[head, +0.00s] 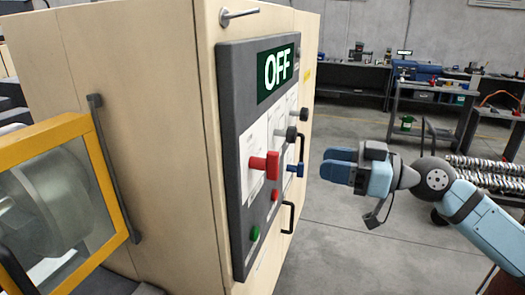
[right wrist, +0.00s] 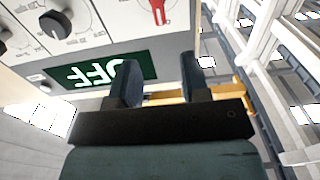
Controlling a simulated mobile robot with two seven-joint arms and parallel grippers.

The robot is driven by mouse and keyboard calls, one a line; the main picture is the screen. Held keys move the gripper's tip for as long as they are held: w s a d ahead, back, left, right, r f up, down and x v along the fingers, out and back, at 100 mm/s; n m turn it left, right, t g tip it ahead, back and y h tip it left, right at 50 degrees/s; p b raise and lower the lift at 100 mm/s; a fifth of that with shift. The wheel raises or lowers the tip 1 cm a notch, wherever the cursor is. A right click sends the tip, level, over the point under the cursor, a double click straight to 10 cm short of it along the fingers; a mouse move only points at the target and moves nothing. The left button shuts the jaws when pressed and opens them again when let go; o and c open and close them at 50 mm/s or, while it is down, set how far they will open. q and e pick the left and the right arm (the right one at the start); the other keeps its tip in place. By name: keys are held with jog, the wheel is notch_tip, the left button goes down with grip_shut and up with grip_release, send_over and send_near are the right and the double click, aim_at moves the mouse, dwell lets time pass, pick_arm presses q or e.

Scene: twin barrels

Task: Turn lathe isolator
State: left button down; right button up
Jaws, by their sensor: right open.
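A dark control panel (head: 230,150) on the beige cabinet carries a lit green OFF sign (head: 278,68). A red handle (head: 267,165) sticks out from a white plate on it, and a blue handle (head: 296,170) sits just to its right. I cannot read which is the lathe isolator. My right gripper (head: 335,164) is open and empty, apart from the panel, to the right of the blue handle. In the right wrist view the OFF sign (right wrist: 90,72) is upside down behind the fingers (right wrist: 160,78), with a red handle (right wrist: 157,12) at the top. My left gripper is not visible.
Black knobs (head: 291,134) and red and green buttons (head: 255,233) are on the panel. Cabinet handles (head: 288,217) project below and beside it. A yellow-framed machine door (head: 50,155) is at left.

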aim_at(279, 156)
jog(key=p+x, duration=0.4)
jog(key=x, duration=0.8)
jog(key=shift+r, duration=0.1)
jog(key=shift+w+a, duration=0.15)
jog(key=shift+a, duration=0.45)
grip_shut()
